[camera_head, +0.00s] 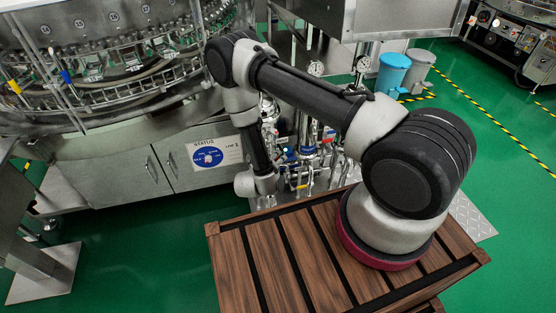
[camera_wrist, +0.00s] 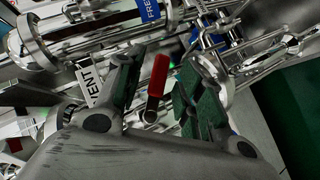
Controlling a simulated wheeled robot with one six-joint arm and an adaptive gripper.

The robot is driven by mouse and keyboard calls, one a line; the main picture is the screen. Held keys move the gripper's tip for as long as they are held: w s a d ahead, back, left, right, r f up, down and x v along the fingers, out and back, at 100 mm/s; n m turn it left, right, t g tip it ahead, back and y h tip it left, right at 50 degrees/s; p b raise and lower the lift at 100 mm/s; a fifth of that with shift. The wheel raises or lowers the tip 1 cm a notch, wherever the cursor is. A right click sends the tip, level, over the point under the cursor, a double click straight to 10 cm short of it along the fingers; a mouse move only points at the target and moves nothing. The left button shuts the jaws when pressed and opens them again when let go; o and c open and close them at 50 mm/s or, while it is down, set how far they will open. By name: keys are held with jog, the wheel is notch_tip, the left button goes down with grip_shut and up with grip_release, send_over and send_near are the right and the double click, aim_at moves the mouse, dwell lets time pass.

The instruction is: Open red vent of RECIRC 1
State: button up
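A red vent handle (camera_wrist: 158,75) shows in the wrist view, with a metal lower end. It stands between the two fingers of my gripper (camera_wrist: 161,62). My gripper is open, with a gap visible on both sides of the red handle. A white label reading VENT (camera_wrist: 90,83) is just left of the left finger, partly covered by it. No RECIRC 1 label can be read. In the head view my arm reaches down to the valve piping (camera_head: 305,165), and my fingers cannot be made out there.
Steel pipes with clamps (camera_wrist: 40,40) and a blue label (camera_wrist: 150,10) lie close around the fingers. A steel cabinet with a status sign (camera_head: 208,155) stands left of the piping. A blue bin (camera_head: 392,74) is behind. Green floor (camera_head: 150,240) is clear at the front left.

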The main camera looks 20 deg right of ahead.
jog(key=v, duration=0.9)
jog(key=shift+s+a+r, duration=0.2)
jog(key=shift+s, duration=0.1)
jog(key=shift+c, duration=0.5)
